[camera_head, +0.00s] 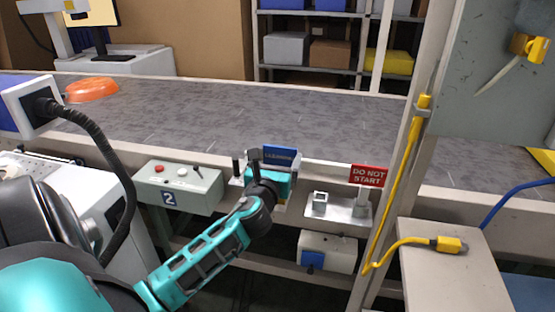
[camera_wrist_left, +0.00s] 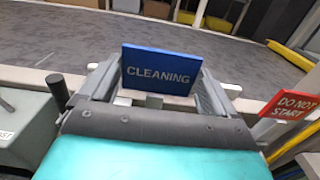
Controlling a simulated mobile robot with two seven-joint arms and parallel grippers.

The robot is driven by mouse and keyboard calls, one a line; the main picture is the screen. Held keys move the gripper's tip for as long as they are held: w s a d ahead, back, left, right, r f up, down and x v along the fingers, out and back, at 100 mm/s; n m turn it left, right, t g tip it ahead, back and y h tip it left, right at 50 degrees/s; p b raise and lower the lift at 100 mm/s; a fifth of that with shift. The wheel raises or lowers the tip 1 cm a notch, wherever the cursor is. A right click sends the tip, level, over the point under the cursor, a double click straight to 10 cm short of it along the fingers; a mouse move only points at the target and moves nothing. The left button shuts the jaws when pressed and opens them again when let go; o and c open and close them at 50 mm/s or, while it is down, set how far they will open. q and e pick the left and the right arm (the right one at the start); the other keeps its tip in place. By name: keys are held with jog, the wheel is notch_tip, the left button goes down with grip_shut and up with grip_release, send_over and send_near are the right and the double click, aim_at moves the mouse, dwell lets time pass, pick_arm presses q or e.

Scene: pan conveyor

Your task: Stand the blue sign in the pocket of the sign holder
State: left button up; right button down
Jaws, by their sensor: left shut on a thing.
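The blue sign (camera_head: 280,155), lettered CLEANING, is upright at my left gripper (camera_head: 270,167) in the head view. In the left wrist view the sign (camera_wrist_left: 158,69) faces the camera between the two fingers, and the gripper is shut on it. The gripper's body hides the sign's lower end in the head view. To the right, a metal shelf carries a small pale bracket (camera_head: 320,197), which looks like an empty pocket of the sign holder. The gripper is left of this bracket and apart from it. My right gripper is not in view.
A red DO NOT START sign (camera_head: 369,176) stands on the shelf's right part. A grey control box (camera_head: 178,188) is to the left. The conveyor (camera_head: 200,112) runs behind. A yellow cable (camera_head: 398,180) hangs along the post at right.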

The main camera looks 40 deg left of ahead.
pick_arm(q)
jog(key=shift+f+b, duration=0.7)
jog(key=shift+f, duration=0.3)
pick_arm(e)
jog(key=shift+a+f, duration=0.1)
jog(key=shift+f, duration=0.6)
pick_arm(q)
jog(key=o, duration=0.8)
jog(key=shift+v, duration=1)
jog(key=v, duration=1.1)
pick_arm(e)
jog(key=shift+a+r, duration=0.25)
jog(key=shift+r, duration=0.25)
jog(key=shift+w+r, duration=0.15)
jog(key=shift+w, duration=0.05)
